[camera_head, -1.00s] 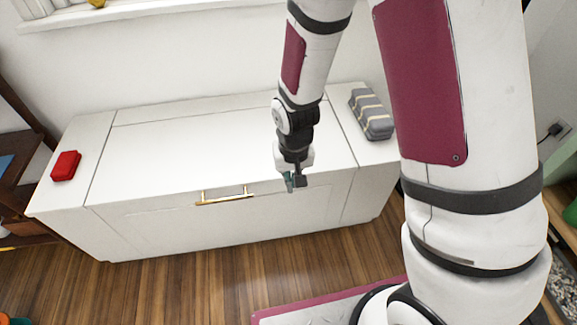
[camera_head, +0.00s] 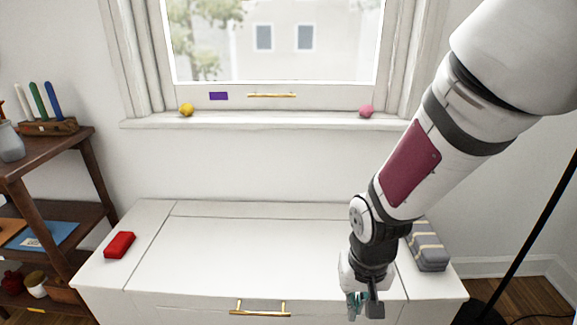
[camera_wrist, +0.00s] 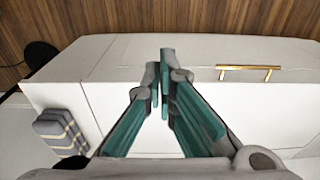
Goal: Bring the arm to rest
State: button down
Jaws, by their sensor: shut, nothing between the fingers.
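My gripper (camera_head: 363,304) hangs pointing down at the front right of the white chest, in front of its top's front edge in the head view. In the wrist view its two teal-lined fingers (camera_wrist: 163,85) come together at the tips, with nothing between them. My arm comes in from the upper right of the head view. The white chest (camera_head: 255,255) has a closed lid and a gold handle (camera_head: 260,308) on its front, left of my gripper. The handle also shows in the wrist view (camera_wrist: 249,68), apart from the fingers.
A grey striped case (camera_head: 428,247) lies on the chest's right end, close to my arm. A red case (camera_head: 120,245) lies on the left end. A yellow ball (camera_head: 186,110) and a pink ball (camera_head: 366,111) sit on the window sill. A dark shelf (camera_head: 60,160) stands left. The chest's middle top is clear.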

jog(key=s+d+r, duration=0.3)
jog(key=s+r, duration=0.6)
jog(key=s, duration=0.2)
jog(key=s+d+r, duration=0.3)
jog(key=s+r, duration=0.7)
jog(key=s, duration=0.1)
notch_tip(320, 180, up, 31)
jog(key=t+p, duration=0.3)
jog(key=p, duration=2.6)
jog(key=shift+d+p, duration=0.15)
jog(key=shift+p, duration=0.2)
